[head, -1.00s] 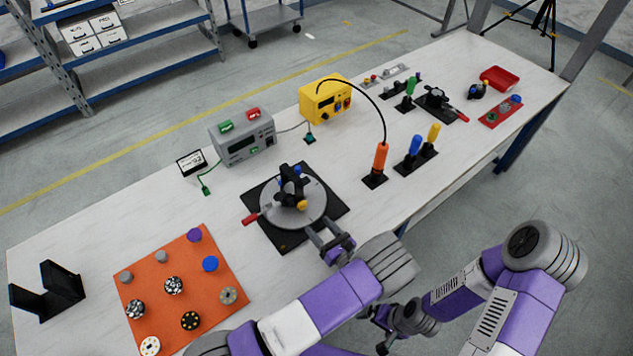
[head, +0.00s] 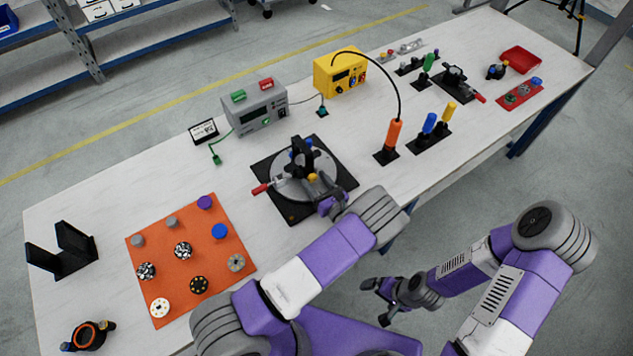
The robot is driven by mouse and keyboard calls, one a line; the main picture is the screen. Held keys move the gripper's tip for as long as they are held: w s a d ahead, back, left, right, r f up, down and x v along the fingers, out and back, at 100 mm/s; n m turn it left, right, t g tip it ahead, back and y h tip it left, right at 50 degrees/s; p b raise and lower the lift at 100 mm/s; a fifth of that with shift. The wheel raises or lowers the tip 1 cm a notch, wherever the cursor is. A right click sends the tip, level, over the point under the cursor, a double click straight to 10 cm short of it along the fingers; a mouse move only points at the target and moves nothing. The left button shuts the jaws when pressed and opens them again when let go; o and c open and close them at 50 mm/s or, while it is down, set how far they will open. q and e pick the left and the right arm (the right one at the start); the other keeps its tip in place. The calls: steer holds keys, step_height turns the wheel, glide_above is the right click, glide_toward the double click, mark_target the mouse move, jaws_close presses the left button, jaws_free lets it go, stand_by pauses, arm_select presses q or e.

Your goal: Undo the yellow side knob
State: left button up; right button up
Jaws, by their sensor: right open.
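The yellow side knob (head: 312,177) sits low on the near side of a dark clamp fixture (head: 302,157). The fixture also carries blue knobs and stands on a round grey turntable (head: 285,190) with a red-tipped handle, on a black base plate. My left gripper (head: 317,187) is at the yellow knob, its fingertips close beside or around it. Whether the fingers touch or grip the knob is hidden by the gripper's small size here. My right gripper (head: 379,294) is open and empty, off the near side of the table.
An orange mat (head: 215,265) with several knobs and discs lies to the left. A grey power unit (head: 256,110) and yellow unit (head: 340,74) stand behind. An orange-handled tool (head: 393,132) on a cable stands right of the turntable. A black ring-shaped part (head: 88,336) lies front left.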

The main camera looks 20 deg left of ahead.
arm_select(q)
steer(key=c, duration=1)
steer(key=n+b, duration=0.1)
steer(key=n, duration=0.2)
steer(key=shift+f+b, duration=0.1)
steer(key=shift+b, duration=0.3)
steer(key=shift+s+n+b, duration=0.1)
steer(key=shift+n+b, duration=0.25)
steer(key=shift+n, duration=1.05)
steer(key=o, duration=1)
steer(key=shift+o, duration=0.2)
steer(key=v, duration=0.7)
steer(key=shift+s+d, duration=0.2)
